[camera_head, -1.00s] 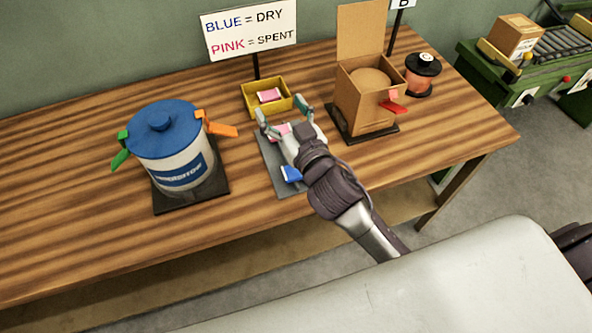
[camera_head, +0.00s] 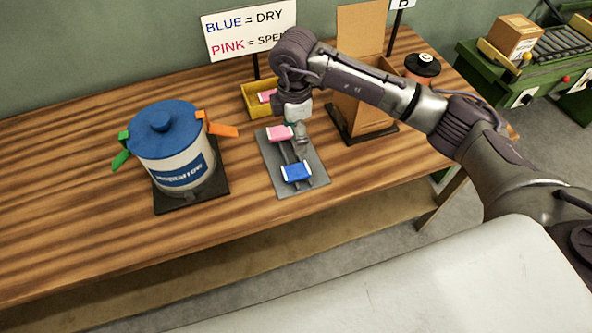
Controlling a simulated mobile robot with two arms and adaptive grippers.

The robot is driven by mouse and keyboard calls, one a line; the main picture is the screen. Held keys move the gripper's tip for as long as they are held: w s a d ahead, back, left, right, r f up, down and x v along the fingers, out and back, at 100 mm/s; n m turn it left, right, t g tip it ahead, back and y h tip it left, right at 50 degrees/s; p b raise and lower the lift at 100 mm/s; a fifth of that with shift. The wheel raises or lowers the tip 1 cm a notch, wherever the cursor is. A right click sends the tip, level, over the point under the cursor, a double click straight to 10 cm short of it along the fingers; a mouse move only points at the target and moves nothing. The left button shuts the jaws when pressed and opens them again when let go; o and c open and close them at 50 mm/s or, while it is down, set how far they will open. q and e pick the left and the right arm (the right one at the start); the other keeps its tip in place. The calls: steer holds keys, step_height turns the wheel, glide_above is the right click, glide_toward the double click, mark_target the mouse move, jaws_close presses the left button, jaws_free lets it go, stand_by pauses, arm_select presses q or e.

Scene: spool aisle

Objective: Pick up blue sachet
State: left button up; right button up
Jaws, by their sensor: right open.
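The blue sachet (camera_head: 296,173) lies flat on the grey mat (camera_head: 313,178), near its front edge. A pink sachet (camera_head: 279,135) lies behind it on the same mat. My right gripper (camera_head: 298,146) points down over the mat, beside the pink sachet and just behind the blue one. It is open and empty. Its fingertips are small and partly hidden in this view, so I cannot tell how high they are above the mat. My left gripper is not in view.
A yellow tray (camera_head: 252,112) holding a pink sachet stands behind the mat. A blue-lidded pot (camera_head: 172,145) stands left and an open cardboard box (camera_head: 362,113) right, partly behind my arm. A sign (camera_head: 240,30) and black-lidded jar (camera_head: 422,68) stand farther back.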

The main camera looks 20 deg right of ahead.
steer(key=p, duration=0.2)
glide_above(296, 170)
steer(key=f, duration=0.7)
steer(key=shift+w+f, duration=0.3)
steer(key=shift+w, duration=0.05)
steer(key=shift+s+f, duration=0.15)
steer(key=shift+f, duration=0.1)
steer(key=f, duration=0.1)
steer(key=f+p, duration=0.1)
steer(key=f, duration=0.1)
steer(key=shift+s+f+p, duration=0.25)
steer(key=shift+f+p, duration=0.05)
steer(key=shift+f, duration=0.55)
steer(key=c, duration=1.1)
steer(key=shift+c, duration=0.2)
steer(key=shift+r, duration=0.15)
